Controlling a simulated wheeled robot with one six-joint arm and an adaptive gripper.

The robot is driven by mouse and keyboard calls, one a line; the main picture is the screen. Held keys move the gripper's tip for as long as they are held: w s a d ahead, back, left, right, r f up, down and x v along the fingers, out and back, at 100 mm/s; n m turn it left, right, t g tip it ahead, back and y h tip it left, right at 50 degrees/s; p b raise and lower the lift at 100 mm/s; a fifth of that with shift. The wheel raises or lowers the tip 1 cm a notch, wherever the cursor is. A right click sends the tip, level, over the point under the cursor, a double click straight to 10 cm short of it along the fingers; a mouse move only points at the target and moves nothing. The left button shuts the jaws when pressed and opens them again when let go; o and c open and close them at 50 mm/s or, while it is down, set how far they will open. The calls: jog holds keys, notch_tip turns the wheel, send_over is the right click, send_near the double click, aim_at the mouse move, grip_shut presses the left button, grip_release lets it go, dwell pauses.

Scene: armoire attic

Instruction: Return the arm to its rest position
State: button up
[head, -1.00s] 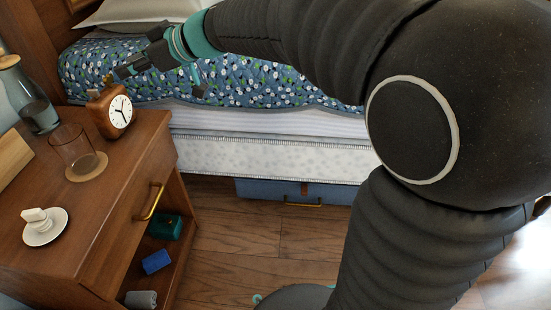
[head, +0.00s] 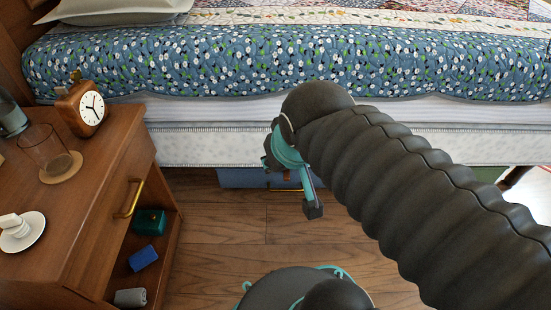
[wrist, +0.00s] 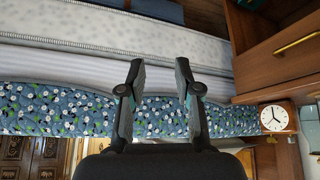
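My arm stretches in from the right in the head view. My gripper (head: 311,208) hangs at its end in front of the bed's side, partly hidden by the arm. In the wrist view my gripper (wrist: 160,70) has its two dark fingers apart, with nothing between them. The bed's mattress side shows behind the gap. No object is held.
The wooden nightstand (head: 100,190) stands at the left, bearing a clock (head: 82,107), a glass (head: 43,150) and a saucer (head: 22,232). The bed (head: 230,75) runs across the back. Bare wood floor (head: 225,245) lies between. A blue box (head: 243,178) is under the bed.

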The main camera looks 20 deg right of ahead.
jog(key=shift+s+a+f+g, duration=0.15)
jog(key=shift+s+f, duration=0.1)
jog(key=shift+s, duration=0.2)
jog(key=shift+s+a+f+g, duration=0.15)
jog(key=shift+s+f, duration=0.1)
jog(key=shift+s, duration=0.15)
notch_tip(320, 180, up, 6)
jog(key=p, duration=0.6)
